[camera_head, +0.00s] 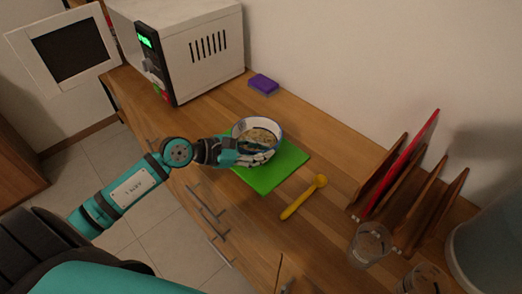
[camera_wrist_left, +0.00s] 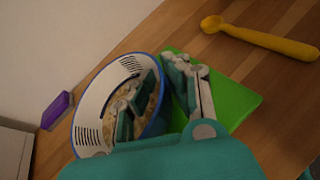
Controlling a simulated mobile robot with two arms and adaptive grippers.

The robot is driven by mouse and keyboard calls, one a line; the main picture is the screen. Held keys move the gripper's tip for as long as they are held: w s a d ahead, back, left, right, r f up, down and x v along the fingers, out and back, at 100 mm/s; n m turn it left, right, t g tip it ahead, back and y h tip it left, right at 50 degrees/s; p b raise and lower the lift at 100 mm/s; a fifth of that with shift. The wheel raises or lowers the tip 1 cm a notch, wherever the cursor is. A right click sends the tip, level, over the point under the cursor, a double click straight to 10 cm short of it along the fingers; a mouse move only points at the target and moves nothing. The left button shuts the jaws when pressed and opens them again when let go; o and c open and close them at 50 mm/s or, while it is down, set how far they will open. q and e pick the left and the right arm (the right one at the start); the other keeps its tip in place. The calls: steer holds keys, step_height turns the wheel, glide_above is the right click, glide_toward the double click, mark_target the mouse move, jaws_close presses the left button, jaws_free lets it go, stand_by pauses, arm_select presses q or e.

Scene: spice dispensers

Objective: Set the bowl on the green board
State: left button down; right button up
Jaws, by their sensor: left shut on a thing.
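The bowl (camera_head: 258,127) is white with a blue rim and has pale beige contents. It is at the back left part of the green board (camera_head: 268,179), tilted a little in the left wrist view (camera_wrist_left: 96,97). My left gripper (camera_head: 253,154) is shut on the bowl's near wall, with one finger inside and one outside; the fingers also show in the left wrist view (camera_wrist_left: 163,80). The gripper hides the bowl's near side and base, so I cannot tell whether it touches the board. My right gripper is out of view.
A yellow spoon (camera_head: 302,198) lies right of the board. A purple sponge (camera_head: 263,84) lies behind, beside the microwave (camera_head: 195,50) with its door open. A wooden rack (camera_head: 425,205) and glasses (camera_head: 369,244) stand at the right. The wall runs behind.

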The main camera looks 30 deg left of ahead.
arm_select(q)
steer(key=shift+f, duration=0.25)
steer(key=c, duration=1.8)
jaws_free()
steer(key=shift+f, duration=0.2)
steer(key=o, duration=0.4)
steer(key=shift+o, duration=0.2)
steer(key=shift+r, duration=0.1)
steer(key=shift+r, duration=0.1)
steer(key=b+v, duration=0.2)
steer(key=v, duration=1)
